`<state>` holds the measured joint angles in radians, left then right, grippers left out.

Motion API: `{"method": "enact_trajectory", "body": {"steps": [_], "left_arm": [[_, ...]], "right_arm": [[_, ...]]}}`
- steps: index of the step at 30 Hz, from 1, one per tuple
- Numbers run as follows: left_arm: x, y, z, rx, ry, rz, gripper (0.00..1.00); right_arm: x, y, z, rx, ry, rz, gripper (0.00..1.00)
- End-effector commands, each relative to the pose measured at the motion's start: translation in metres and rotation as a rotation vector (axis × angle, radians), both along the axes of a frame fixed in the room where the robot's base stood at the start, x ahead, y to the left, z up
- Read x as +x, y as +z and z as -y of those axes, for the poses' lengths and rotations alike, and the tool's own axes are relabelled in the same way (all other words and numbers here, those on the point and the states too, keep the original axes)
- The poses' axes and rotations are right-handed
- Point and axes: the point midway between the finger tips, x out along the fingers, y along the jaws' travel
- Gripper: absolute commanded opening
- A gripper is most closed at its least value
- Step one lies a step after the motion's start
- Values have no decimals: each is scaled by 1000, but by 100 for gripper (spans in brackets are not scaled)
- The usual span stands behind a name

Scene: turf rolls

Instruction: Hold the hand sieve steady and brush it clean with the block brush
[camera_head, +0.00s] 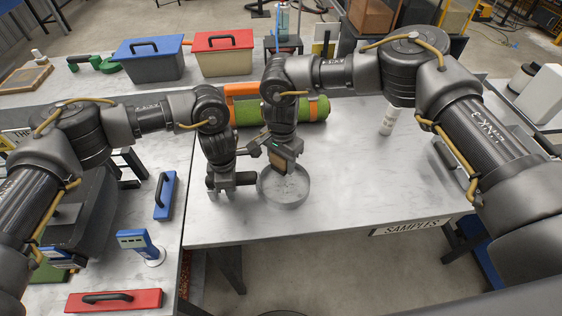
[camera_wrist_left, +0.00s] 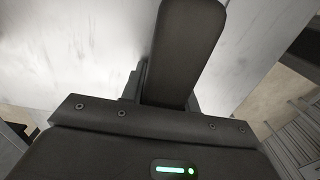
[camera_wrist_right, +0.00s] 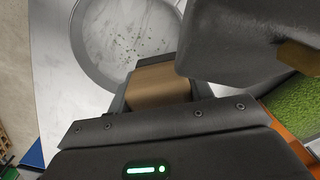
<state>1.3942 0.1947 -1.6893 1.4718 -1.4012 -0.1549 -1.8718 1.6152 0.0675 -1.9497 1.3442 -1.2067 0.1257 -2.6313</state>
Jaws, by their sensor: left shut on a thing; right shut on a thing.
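The hand sieve (camera_head: 290,190) is a round, shallow grey pan lying low over the pale bench top. In the right wrist view its mesh (camera_wrist_right: 130,40) shows scattered dark bits. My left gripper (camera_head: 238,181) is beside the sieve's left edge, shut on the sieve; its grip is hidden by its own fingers. My right gripper (camera_head: 281,158) is above the sieve's far part, shut on the brown block brush (camera_wrist_right: 158,88). The brush also shows in the head view (camera_head: 277,161). I cannot tell whether its bristles touch the mesh. In the left wrist view a dark finger covers the grip.
A green turf roll (camera_head: 312,110) lies just behind the grippers. A blue-lidded box (camera_head: 150,62) and a red-lidded box (camera_head: 224,56) stand at the back. A white bottle (camera_head: 389,120) stands to the right. The bench right of the sieve is clear, up to its front edge.

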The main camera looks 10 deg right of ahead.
Motion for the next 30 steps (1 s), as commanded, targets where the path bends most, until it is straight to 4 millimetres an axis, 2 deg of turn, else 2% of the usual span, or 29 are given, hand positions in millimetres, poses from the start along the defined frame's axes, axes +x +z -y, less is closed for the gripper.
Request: {"method": "enact_trajectory", "body": {"steps": [5, 10, 21, 30], "left_arm": [[1, 0, 0, 1, 2, 2, 0], [1, 1, 0, 1, 3, 2, 0], [1, 1, 0, 1, 3, 3, 0], [1, 1, -1, 1, 3, 3, 0]], "right_arm": [[0, 1, 10, -1, 0, -1, 32], [-3, 1, 11, -1, 2, -1, 32], [-34, 3, 10, -1, 4, -3, 32], [-40, 3, 10, -1, 2, -3, 32]]}}
